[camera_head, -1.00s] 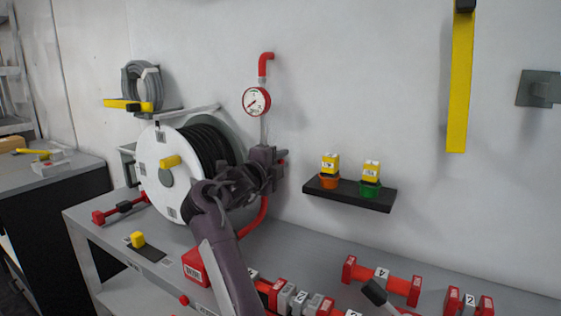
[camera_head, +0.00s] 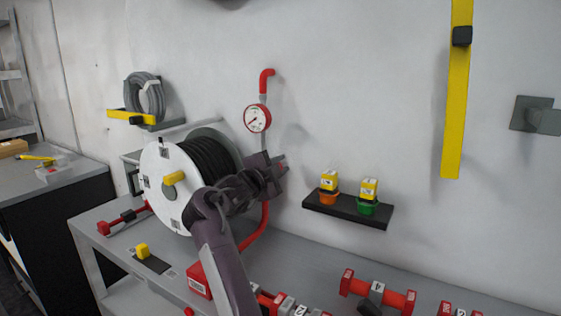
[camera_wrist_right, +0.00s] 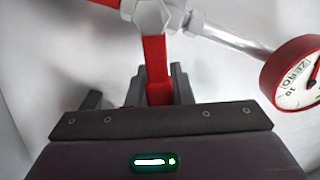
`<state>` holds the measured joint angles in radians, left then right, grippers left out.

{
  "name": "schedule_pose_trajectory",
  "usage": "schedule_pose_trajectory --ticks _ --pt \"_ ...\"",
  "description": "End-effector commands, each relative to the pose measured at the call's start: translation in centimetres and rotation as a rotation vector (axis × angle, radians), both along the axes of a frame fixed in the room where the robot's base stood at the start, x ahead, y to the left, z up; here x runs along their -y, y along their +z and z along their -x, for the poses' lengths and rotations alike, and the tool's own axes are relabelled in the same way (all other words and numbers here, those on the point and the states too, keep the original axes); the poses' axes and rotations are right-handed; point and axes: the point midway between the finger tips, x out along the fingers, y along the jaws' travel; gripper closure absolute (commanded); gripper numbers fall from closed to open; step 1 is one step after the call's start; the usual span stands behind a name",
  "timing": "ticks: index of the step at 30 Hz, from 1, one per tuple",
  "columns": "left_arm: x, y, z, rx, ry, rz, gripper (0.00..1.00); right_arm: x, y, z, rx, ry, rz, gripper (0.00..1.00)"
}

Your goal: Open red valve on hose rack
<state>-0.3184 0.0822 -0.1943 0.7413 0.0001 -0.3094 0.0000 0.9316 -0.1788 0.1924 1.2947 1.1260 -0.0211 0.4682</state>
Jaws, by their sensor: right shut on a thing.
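The red valve handle (camera_wrist_right: 156,70) stands between the fingers of my right gripper (camera_wrist_right: 155,88) in the wrist view. The gripper is shut on it. The handle's upper end meets a grey hex fitting (camera_wrist_right: 157,15) on the pipe. In the head view my right gripper (camera_head: 275,170) is at the pipe below the round pressure gauge (camera_head: 257,118) and hides most of the valve; a bit of red shows beside its fingers. The gauge also shows in the wrist view (camera_wrist_right: 298,75). My left gripper is not in view.
The white hose reel (camera_head: 160,205) with black hose stands just left of my right arm. A black wall shelf (camera_head: 345,208) with two small yellow-topped items is to the right. Red parts lie along the bench (camera_head: 310,265) front.

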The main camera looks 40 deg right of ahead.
Motion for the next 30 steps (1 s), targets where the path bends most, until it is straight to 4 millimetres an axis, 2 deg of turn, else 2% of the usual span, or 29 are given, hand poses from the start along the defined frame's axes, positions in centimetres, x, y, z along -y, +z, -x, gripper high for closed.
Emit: schedule_pose_trajectory --ticks 3,6,14,27,28,30 --pt "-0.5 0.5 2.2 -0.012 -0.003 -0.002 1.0 -0.1 0.6 -0.2 -0.071 0.001 0.025 1.0" --pt "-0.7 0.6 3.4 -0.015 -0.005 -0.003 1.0 -0.2 0.8 -0.3 -0.116 0.001 0.044 1.0" --pt "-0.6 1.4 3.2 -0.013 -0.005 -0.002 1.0 -0.3 1.0 -0.6 -0.182 0.0 0.073 1.0" --pt "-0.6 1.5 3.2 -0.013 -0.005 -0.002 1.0 -0.3 0.9 -0.6 -0.191 0.001 0.076 1.0" --pt "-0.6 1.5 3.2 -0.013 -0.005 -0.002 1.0 -0.3 0.9 -0.6 -0.191 0.001 0.076 0.78" --pt "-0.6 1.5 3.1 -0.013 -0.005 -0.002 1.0 -0.3 0.9 -0.6 -0.19 0.0 0.076 0.68"
